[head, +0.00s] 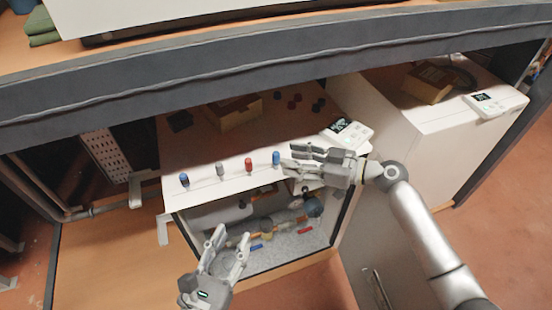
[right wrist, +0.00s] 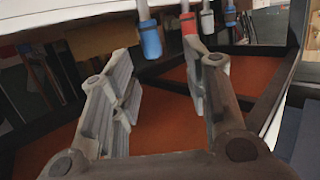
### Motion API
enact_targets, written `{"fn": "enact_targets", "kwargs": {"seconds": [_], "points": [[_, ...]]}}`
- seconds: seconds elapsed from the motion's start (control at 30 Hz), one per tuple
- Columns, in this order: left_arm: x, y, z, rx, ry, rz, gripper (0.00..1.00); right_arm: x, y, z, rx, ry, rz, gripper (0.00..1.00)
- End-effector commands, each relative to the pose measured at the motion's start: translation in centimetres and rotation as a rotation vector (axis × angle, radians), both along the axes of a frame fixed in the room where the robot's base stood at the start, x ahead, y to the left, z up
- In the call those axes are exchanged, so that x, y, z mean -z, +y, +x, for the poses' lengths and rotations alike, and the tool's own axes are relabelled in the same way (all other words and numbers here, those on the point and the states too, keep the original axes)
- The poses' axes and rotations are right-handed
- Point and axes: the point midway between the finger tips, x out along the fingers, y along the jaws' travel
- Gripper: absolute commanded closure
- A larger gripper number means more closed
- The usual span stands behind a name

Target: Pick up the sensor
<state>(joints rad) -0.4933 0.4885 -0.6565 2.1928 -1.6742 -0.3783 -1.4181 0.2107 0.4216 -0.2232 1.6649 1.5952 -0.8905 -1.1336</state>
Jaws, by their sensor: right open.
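Several small cylindrical sensors stand in a row along the front top edge of the opened white unit: a blue one (head: 184,180), a grey one (head: 220,170), a red one (head: 248,164) and a right-hand blue one (head: 276,158). My right gripper (head: 288,158) is open, its fingertips close to the right-hand blue sensor. In the right wrist view, that blue sensor (right wrist: 150,38) is just beyond the open fingers (right wrist: 160,72), and the space between them looks empty. Contact cannot be told. My left gripper (head: 231,238) is open and empty in front of the unit's lower opening.
A white controller with a screen (head: 347,132) lies right of the row. Pipes and valves (head: 270,222) fill the unit's open front. A dark shelf beam (head: 250,85) crosses above. A second white unit (head: 400,110) stands at the right.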

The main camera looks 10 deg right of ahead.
Motion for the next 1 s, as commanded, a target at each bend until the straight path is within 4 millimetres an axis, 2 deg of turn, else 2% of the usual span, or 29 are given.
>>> {"fn": "enact_targets", "kwargs": {"seconds": [0.23, 0.5, 0.77, 0.87, 1.0], "points": [[0.0, 0.0, 0.0, 0.0, 0.0, 0.0, 0.62, 0.5, 1.6, 1.2, 0.0, 0.0, 0.001, 0.57], [0.0, 0.0, 0.0, 0.0, 0.0, 0.0, 0.62, 1.6, 4.4, 3.4, 0.0, 0.001, 0.0, 0.57], [0.0, 0.0, 0.0, 0.0, 0.0, 0.0, 0.62, 1.7, 4.7, 3.6, 0.002, 0.0, -0.001, 0.57], [0.0, 0.0, 0.0, 0.0, 0.0, 0.0, 0.62, 1.7, 4.7, 3.6, 0.001, 0.0, -0.001, 0.66], [0.0, 0.0, 0.0, 0.0, 0.0, 0.0, 0.62, 1.7, 4.7, 3.6, 0.001, 0.0, -0.001, 0.84]]}}
